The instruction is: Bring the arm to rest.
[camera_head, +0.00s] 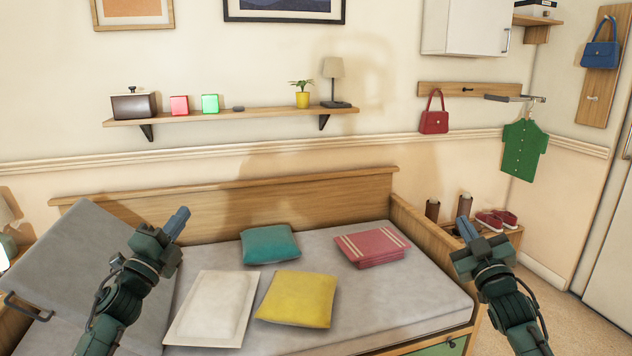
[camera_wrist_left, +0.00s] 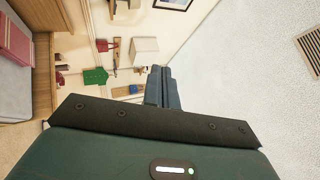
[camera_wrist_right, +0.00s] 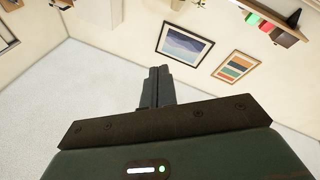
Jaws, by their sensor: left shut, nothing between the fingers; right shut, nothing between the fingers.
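My left gripper (camera_head: 179,219) is shut and empty, raised over the left part of the bed in the head view. Its closed fingers also show in the left wrist view (camera_wrist_left: 163,88). My right gripper (camera_head: 464,205) is shut and empty, raised near the bed's right end in the head view. Its closed fingers also show in the right wrist view (camera_wrist_right: 158,87). Neither gripper visibly touches anything.
The bed (camera_head: 430,285) holds a teal cushion (camera_head: 270,244), a yellow cushion (camera_head: 298,299), a white padded piece (camera_head: 212,308) and a folded pink cloth (camera_head: 371,246). A wall shelf (camera_head: 250,115) is behind. A low bench (camera_head: 512,236) with red shoes (camera_head: 496,219) stands right.

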